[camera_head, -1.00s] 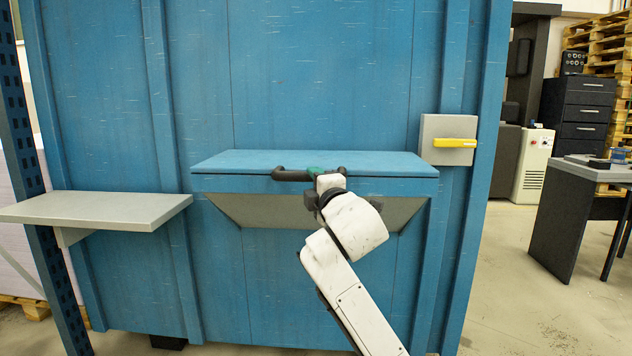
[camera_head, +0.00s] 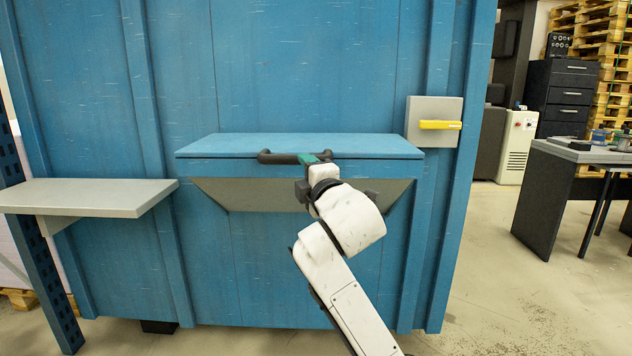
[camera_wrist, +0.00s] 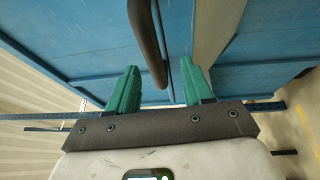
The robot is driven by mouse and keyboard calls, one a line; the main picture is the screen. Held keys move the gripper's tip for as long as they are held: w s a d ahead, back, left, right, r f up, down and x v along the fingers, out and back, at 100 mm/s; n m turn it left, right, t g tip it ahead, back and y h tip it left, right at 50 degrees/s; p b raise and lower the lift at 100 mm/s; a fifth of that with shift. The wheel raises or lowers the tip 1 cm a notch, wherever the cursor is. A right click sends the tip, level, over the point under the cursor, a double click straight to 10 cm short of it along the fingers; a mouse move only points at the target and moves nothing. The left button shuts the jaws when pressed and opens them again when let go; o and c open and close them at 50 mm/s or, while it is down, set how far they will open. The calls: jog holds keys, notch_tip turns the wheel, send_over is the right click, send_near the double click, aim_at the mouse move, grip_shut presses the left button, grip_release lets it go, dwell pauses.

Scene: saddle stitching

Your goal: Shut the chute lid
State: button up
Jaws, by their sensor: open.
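The chute lid (camera_head: 230,146) is a flat blue panel lying level across the top of the chute on the blue wall. Only a thin dark line shows between its front edge and the blue front strip below. A dark bar handle (camera_head: 278,157) sits along the front edge; it also shows in the wrist view (camera_wrist: 146,40). My gripper (camera_wrist: 157,80) is open, with green fingers on either side of the handle's near end in the picture. In the head view my gripper (camera_head: 310,159) is at the handle's right part; my wrist hides some of it. Contact cannot be told.
The grey chute underside (camera_head: 250,194) slopes below the lid. A grey shelf (camera_head: 90,194) juts out at left. A grey box with a yellow handle (camera_head: 440,125) is on the wall at right. A dark desk (camera_head: 545,200) stands farther right, with open floor before it.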

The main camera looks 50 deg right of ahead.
jog(key=v, duration=0.7)
jog(key=shift+p, duration=0.35)
jog(key=s+a+f+m+g+y, duration=0.2)
jog(key=a+f, duration=0.2)
jog(key=f, duration=0.5)
jog(key=s+a+f+m+g+y, duration=0.1)
jog(key=a+f+m+g+y, duration=0.15)
jog(key=f, duration=0.55)
jog(key=s+a+f+m+g+y, duration=0.15)
jog(key=a+f, duration=0.25)
jog(key=f, duration=0.5)
jog(key=s+a+f+m+g+y, duration=0.25)
jog(key=s+a+f+g, duration=0.2)
jog(key=s+f, duration=0.65)
jog(key=s+a+f+m+g+y, duration=0.1)
jog(key=s+a+f+m+g, duration=0.35)
jog(key=s+f, duration=0.55)
jog(key=s+r+p, duration=0.3)
jog(key=r+p, duration=1.8)
jog(key=r, duration=0.1)
jog(key=shift+d+r, duration=0.2)
jog(key=shift+r, duration=0.15)
